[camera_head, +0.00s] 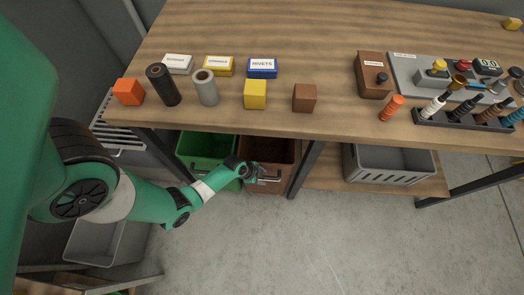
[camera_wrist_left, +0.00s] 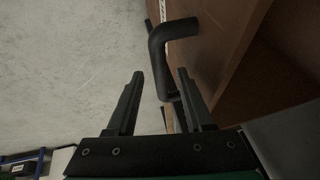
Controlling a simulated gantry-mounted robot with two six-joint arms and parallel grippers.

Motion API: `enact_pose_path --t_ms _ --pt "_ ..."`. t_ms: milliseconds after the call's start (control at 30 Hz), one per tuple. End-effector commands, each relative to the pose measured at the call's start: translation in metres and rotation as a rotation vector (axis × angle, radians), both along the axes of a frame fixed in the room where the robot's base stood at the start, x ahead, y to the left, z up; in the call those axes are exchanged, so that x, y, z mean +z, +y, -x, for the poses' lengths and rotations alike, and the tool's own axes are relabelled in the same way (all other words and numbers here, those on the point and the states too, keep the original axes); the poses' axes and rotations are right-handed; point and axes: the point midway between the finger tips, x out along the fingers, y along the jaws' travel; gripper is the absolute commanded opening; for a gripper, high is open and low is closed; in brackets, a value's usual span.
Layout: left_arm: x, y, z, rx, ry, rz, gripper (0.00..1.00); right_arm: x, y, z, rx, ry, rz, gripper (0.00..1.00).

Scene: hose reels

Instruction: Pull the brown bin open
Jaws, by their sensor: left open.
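The brown bin (camera_head: 283,187) is under the workbench, right of a green bin. Its top is open and part of its dark inside shows in the head view. My left gripper (camera_head: 265,175) is at the bin's front, by its handle. In the left wrist view the black bar handle (camera_wrist_left: 158,62) stands out from the brown front (camera_wrist_left: 205,60). The left gripper (camera_wrist_left: 157,88) is open there, with the lower part of the handle between or just beyond its fingertips; I cannot tell if they touch. My right gripper is not in view.
The green bin (camera_head: 197,150) stands left of the brown bin. A dark table leg (camera_head: 307,168) is close on the right, and a grey crate (camera_head: 390,165) sits beyond it. Blocks and cylinders stand on the wooden tabletop (camera_head: 310,40). The floor (camera_head: 320,240) in front is clear.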

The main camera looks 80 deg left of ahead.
Motion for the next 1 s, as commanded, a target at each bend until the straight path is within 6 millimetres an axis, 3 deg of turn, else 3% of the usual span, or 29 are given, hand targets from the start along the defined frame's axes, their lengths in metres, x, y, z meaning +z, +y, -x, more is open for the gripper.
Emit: enact_pose_path --t_ms 33,300,1000 --pt "0.0002 0.0 0.0001 0.0 0.0 0.0 0.48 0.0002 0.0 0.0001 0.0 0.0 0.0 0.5" --pt "0.0002 -0.0001 0.0002 0.0 0.0 0.0 0.0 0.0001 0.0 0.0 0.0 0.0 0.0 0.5" --pt "0.0001 0.0 0.0003 0.0 0.0 0.0 0.0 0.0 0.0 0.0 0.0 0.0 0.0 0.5"
